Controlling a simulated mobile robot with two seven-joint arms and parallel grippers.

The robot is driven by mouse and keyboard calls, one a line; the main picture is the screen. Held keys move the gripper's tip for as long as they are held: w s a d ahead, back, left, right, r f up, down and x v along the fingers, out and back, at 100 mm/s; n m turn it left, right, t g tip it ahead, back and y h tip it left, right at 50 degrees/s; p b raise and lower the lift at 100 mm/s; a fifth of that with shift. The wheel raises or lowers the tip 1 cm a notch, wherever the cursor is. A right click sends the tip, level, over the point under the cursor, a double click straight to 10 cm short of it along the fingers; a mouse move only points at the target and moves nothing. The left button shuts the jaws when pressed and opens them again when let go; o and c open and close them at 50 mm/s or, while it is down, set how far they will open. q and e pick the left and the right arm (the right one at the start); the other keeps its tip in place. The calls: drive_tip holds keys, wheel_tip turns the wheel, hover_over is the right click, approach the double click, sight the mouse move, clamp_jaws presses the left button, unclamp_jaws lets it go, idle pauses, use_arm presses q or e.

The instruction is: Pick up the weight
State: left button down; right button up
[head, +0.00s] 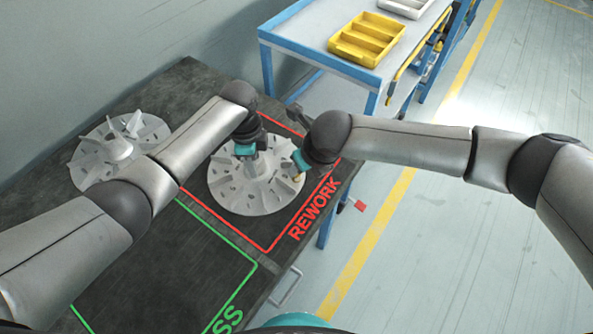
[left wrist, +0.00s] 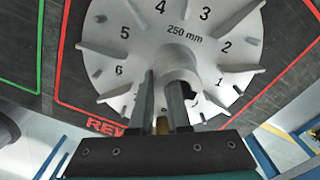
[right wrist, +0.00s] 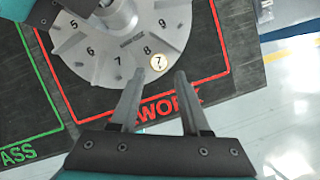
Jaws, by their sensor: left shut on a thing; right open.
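The impeller (head: 238,202) lies on the red-framed REWORK area. My left gripper (left wrist: 162,88) is shut on the impeller's hub (left wrist: 183,66), which partly hides its grip. My right gripper (right wrist: 159,76) is open, with its fingertips just short of the weight, one to each side in the picture. In the head view, the right gripper (head: 298,170) is at the impeller's right edge and its fingers are mostly hidden.
A second impeller (head: 105,155) lies at the back left of the dark bench (head: 150,262). The green-framed area (head: 175,270) in front is empty. A blue-framed table (head: 310,45) with a yellow tray (head: 366,40) stands behind. Open floor lies to the right.

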drive_tip(key=x, duration=0.3)
drive_tip(key=shift+w+a+r, duration=0.1)
drive_tip(key=shift+w+a, duration=0.1)
drive_tip(key=shift+a, duration=0.05)
drive_tip(key=shift+x, duration=0.75)
clamp_jaws()
